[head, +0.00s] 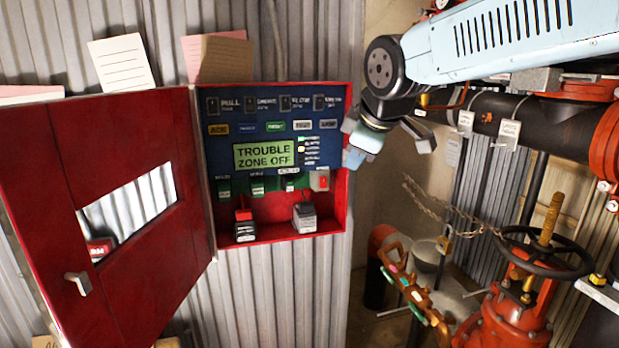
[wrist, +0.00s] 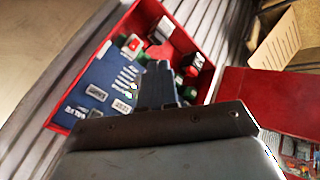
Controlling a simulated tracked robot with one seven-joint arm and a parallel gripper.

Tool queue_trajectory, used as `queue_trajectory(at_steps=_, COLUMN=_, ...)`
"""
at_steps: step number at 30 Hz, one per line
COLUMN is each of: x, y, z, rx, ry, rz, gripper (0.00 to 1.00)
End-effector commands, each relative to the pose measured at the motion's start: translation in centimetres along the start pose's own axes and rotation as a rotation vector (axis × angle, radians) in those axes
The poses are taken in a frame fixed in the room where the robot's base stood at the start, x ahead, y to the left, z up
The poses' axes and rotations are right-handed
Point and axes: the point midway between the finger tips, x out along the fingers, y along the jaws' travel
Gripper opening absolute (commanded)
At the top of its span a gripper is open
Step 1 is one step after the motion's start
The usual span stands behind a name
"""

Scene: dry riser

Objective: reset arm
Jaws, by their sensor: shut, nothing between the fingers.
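My arm reaches in from the upper right in the head view, and my gripper (head: 350,158) hangs at the right edge of the red panel box (head: 348,215). In the wrist view my gripper (wrist: 158,65) shows as dark fingers held together, empty, in front of the same box (wrist: 60,124). The fingers hide part of the panel there. I cannot tell whether they touch it. The box's display (head: 264,154) reads "TROUBLE ZONE OFF". Labelled buttons and small switches surround it.
The red door (head: 130,240) stands open to the left. At right are a red valve with a black handwheel (head: 545,252), a chain (head: 440,207) and a thick black pipe (head: 540,122). Paper notes (head: 122,62) hang on the corrugated wall. Bare wall lies below the box.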

Motion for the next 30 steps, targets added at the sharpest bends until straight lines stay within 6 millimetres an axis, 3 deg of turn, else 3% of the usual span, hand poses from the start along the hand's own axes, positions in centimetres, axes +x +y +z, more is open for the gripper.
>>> queue_trajectory(at_steps=1, x=-0.8, y=-0.3, z=2.5, rx=0.105, ry=-0.027, rz=0.005, gripper=0.0)
queue_trajectory(at_steps=6, x=-2.8, y=-2.9, z=9.9, rx=0.483, ry=-0.115, rz=0.013, gripper=0.0)
queue_trajectory(at_steps=13, x=-4.7, y=-7.6, z=17.2, rx=0.946, ry=-0.209, rz=0.046, gripper=0.0)
queue_trajectory(at_steps=20, x=-5.3, y=-10.5, z=19.9, rx=1.169, ry=-0.251, rz=0.068, gripper=0.0)
queue_trajectory(at_steps=30, x=-5.3, y=-10.7, z=20.1, rx=1.19, ry=-0.255, rz=0.069, gripper=0.0)
